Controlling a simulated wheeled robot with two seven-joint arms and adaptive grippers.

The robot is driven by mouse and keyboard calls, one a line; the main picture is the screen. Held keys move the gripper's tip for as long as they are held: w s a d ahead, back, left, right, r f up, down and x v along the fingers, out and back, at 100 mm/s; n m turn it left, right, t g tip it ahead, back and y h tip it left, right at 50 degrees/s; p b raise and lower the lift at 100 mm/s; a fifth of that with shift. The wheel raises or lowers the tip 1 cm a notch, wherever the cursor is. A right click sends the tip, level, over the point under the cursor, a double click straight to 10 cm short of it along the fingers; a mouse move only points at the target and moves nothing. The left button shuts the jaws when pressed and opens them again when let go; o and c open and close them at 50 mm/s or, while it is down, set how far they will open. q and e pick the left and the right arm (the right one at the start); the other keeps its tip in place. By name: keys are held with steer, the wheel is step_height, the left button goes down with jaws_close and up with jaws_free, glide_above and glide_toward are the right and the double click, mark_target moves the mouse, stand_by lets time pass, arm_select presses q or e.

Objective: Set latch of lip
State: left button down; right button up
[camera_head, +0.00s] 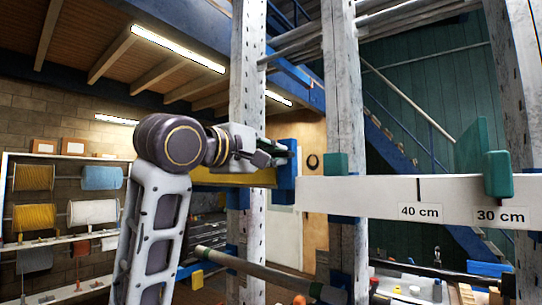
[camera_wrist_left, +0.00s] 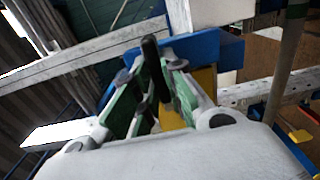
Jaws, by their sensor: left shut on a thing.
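My left gripper (camera_head: 268,152) comes in from the left, at the top of a blue block (camera_head: 287,172) on the left end of the white beam. The wrist view shows the gripper (camera_wrist_left: 152,75) with its green finger links drawn close around a dark upright piece (camera_wrist_left: 151,60), which looks like the latch. The fingers partly hide this piece and its lower end. The blue block also shows right behind the fingers in the wrist view (camera_wrist_left: 205,46). A yellow bar (camera_head: 235,179) lies left of the block, below the gripper. My right gripper is not in view.
The white beam (camera_head: 370,195) runs right with 40 cm and 30 cm marks. A green plate (camera_head: 498,174) stands up on it, and a green block (camera_head: 336,164) sits behind it. Perforated grey posts (camera_head: 345,120) rise close to the arm. A shelf with spools (camera_head: 35,178) stands far left.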

arm_select(q)
steer(key=shift+f, duration=0.1)
steer(key=c, duration=1.5)
jaws_free()
steer(key=shift+s, duration=0.1)
steer(key=v, duration=1.2)
